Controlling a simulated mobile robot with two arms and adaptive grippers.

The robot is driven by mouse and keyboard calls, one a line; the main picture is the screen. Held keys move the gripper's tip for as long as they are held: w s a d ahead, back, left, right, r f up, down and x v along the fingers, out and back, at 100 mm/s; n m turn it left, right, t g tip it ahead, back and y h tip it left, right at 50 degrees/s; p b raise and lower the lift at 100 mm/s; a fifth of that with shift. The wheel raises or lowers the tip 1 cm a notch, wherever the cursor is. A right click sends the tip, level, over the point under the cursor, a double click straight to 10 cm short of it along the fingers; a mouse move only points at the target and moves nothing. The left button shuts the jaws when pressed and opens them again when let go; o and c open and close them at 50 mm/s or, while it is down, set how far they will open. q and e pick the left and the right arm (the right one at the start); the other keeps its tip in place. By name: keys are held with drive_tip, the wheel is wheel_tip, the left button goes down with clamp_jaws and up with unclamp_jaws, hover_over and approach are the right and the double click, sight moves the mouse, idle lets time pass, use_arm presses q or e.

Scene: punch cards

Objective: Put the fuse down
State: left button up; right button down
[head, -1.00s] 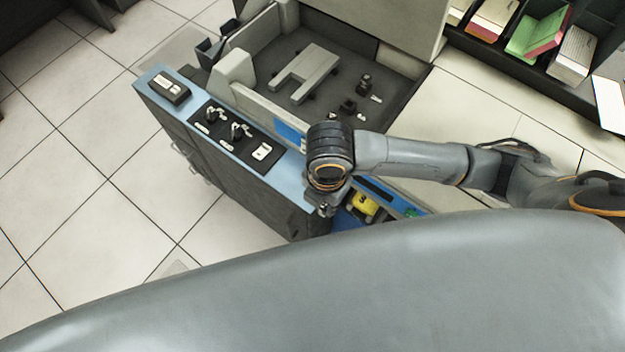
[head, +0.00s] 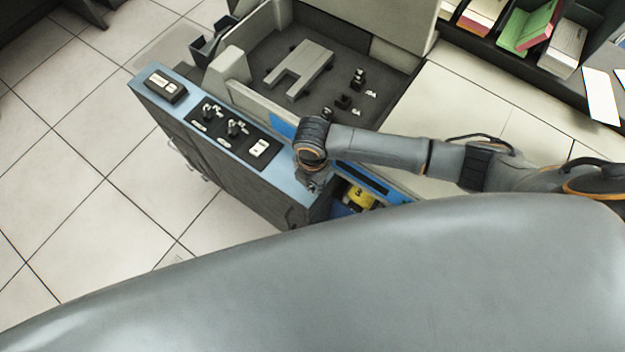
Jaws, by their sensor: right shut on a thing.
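My right gripper (head: 315,184) points down at the front edge of the blue-topped machine (head: 285,178), near its right end. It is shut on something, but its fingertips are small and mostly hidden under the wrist. The fuse cannot be made out in the fingers; I take it to be the thing held. My left gripper is out of view.
The machine's top carries a black panel with switches (head: 232,130) and a small dark box (head: 165,87). A yellow item (head: 359,197) sits in a recess right of the gripper. Card trays (head: 525,28) stand at the back right. Tiled floor is clear at left.

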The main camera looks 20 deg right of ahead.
sight(312, 184)
drive_tip(key=shift+f, duration=0.1)
drive_tip(key=c, duration=1.1)
unclamp_jaws()
drive_tip(key=shift+c, duration=0.2)
wheel_tip(312, 184, up, 12)
drive_tip(key=b, duration=0.1)
